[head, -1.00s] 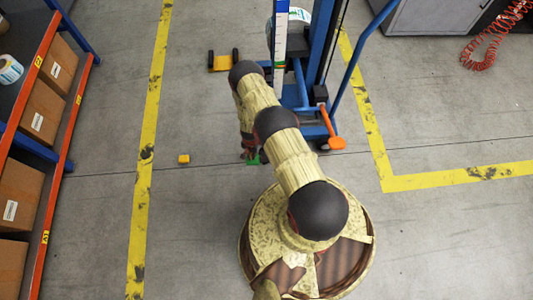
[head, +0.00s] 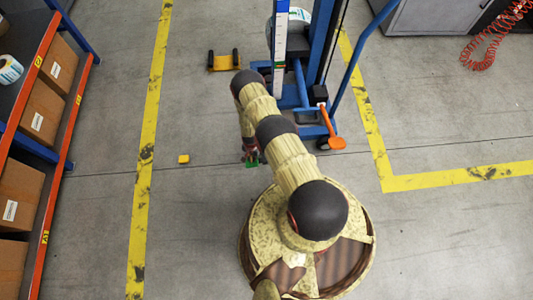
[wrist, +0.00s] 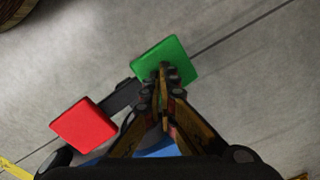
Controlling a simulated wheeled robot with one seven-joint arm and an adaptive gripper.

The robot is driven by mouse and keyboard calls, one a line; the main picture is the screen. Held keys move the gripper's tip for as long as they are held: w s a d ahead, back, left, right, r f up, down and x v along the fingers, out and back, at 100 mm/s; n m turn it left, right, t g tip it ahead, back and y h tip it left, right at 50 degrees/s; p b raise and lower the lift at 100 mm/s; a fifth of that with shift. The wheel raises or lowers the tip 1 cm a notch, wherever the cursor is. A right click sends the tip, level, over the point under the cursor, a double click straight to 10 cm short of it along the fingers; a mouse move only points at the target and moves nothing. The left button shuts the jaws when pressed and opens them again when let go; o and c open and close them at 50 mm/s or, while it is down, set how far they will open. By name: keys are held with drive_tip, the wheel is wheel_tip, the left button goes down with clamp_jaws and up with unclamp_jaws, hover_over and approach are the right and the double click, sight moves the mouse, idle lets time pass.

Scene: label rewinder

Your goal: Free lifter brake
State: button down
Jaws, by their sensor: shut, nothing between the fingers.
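The blue lifter (head: 300,95) stands at the top centre of the head view, partly behind my arm. In the wrist view a dark bar carries a red pad (wrist: 84,125) at lower left and a green pad (wrist: 165,60) at upper right. The green pad also shows in the head view (head: 252,164), just beyond my base. My gripper (wrist: 165,70) is shut and empty, with its fingertips over the green pad. I cannot tell whether they touch it. In the head view my gripper (head: 250,154) is partly hidden by my arm.
A small yellow block (head: 184,159) and a yellow wheeled piece (head: 223,62) lie on the floor at left. An orange-edged shelf (head: 57,150) with boxes stands at far left.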

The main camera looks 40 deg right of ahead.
drive_tip(key=shift+r, duration=0.1)
wheel_tip(320, 180, up, 9)
drive_tip(key=p, duration=0.8)
idle(0.4)
